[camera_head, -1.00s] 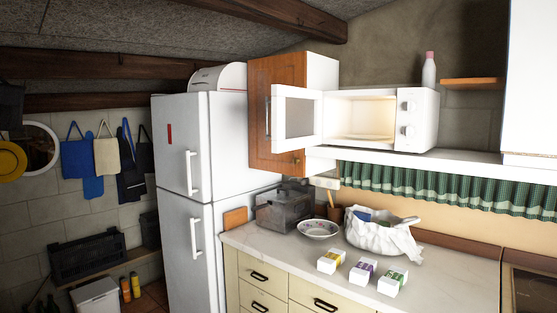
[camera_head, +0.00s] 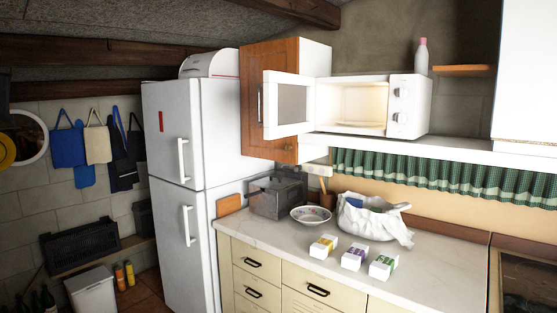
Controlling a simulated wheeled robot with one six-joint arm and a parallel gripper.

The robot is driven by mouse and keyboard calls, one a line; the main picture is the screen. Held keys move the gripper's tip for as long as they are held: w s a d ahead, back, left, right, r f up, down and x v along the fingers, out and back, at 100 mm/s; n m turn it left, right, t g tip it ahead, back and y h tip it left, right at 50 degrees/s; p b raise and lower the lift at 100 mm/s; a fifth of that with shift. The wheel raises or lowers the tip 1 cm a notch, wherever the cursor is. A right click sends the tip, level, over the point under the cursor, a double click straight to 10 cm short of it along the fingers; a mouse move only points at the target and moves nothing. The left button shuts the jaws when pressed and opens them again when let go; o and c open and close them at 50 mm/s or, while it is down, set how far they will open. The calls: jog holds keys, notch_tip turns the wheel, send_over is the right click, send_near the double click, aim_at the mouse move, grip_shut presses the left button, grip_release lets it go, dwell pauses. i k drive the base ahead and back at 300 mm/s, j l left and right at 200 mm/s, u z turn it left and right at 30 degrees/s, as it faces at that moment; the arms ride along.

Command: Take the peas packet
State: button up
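Three small white packets lie in a row on the pale countertop (camera_head: 430,270). The left one is the yellow-marked packet (camera_head: 323,246), the middle one is the purple-marked packet (camera_head: 354,256), and the right one is the green-marked packet (camera_head: 383,264). Their labels are too small to read; the green one looks most like peas, but I cannot be sure. They stand apart from one another near the counter's front edge. My gripper is not in view.
Behind the packets are a white bag (camera_head: 368,219), a bowl (camera_head: 311,215) and a grey see-through box (camera_head: 277,194). An open microwave (camera_head: 409,107) sits above on a shelf. A fridge (camera_head: 182,140) stands left. The counter right of the packets is clear.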

aim_at(381, 269)
jog(key=i+l+u, duration=0.1)
jog(key=i+l, duration=0.6)
jog(key=l, duration=0.2)
jog(key=i+l+u, duration=0.15)
jog(key=i+l, duration=0.25)
jog(key=l, duration=0.1)
